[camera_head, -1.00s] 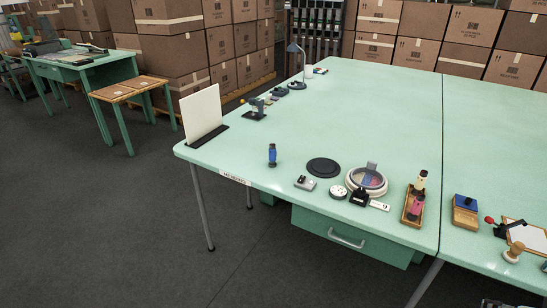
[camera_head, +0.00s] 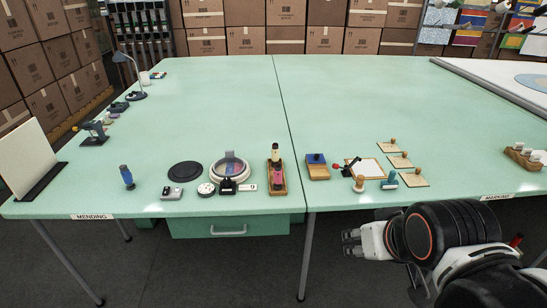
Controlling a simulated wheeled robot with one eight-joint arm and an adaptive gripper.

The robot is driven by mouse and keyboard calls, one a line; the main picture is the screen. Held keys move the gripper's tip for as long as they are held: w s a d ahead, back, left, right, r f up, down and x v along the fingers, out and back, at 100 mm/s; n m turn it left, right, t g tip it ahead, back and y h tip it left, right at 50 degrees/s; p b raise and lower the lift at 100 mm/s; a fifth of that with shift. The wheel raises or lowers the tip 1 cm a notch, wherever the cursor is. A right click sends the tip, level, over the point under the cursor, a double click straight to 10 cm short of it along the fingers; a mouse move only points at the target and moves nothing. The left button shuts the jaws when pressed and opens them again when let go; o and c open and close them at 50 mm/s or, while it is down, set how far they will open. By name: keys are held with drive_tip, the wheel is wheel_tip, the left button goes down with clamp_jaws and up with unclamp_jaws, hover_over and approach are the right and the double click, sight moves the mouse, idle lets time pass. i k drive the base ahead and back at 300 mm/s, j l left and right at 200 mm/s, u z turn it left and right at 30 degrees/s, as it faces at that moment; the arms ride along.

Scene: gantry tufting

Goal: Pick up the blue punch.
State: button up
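A small upright blue tool with a dark middle (camera_head: 127,177) stands alone near the front left of the green table; it looks like the blue punch, but it is too small to be sure. My gripper (camera_head: 350,242) is at the lower right, in front of the table's front edge and far to the right of the blue tool. Its fingers point left and nothing shows between them. I cannot tell how far apart they are.
The green table (camera_head: 220,110) has a long seam. Near its front lie a black disc (camera_head: 185,171), a round clear-lidded container (camera_head: 231,167), a wooden tray with spools (camera_head: 277,180), a clipboard (camera_head: 365,167) and stamps. A white panel (camera_head: 26,158) stands at the left. The table's middle is clear.

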sight(128, 175)
drive_tip(key=u, duration=1.35)
drive_tip(key=i+j+z, duration=0.1)
drive_tip(key=i+j, duration=0.6)
drive_tip(key=i+j+z, duration=0.1)
drive_tip(key=i+j, duration=0.6)
drive_tip(key=j, duration=0.1)
